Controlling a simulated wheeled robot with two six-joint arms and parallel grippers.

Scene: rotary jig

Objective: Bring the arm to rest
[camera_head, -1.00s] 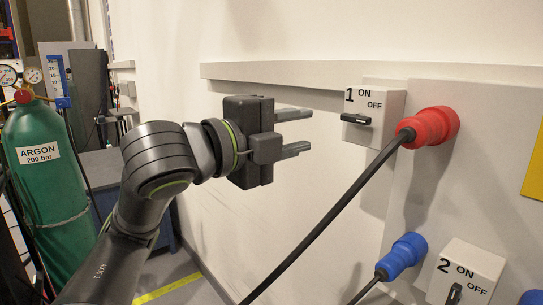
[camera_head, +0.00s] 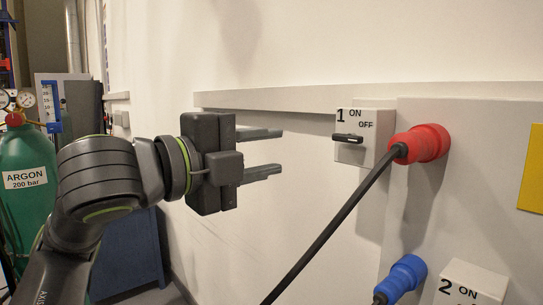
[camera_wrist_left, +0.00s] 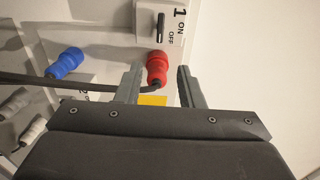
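My left gripper (camera_head: 272,153) is in the head view, its two fingers apart with nothing between them. It points right, towards switch box 1 (camera_head: 376,150), and is clear of it and of the wall. In the left wrist view both fingers (camera_wrist_left: 157,80) show apart, with the red plug seen beyond them. Switch box 1 also shows at the top of the left wrist view (camera_wrist_left: 150,12). My right gripper is in neither view.
A red plug (camera_head: 428,143) with a black cable (camera_head: 335,225) sits right of box 1. A blue plug (camera_head: 405,275) and switch box 2 (camera_head: 478,278) are below. A green argon cylinder (camera_head: 20,215) stands at the left. A ledge (camera_head: 270,98) runs along the wall.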

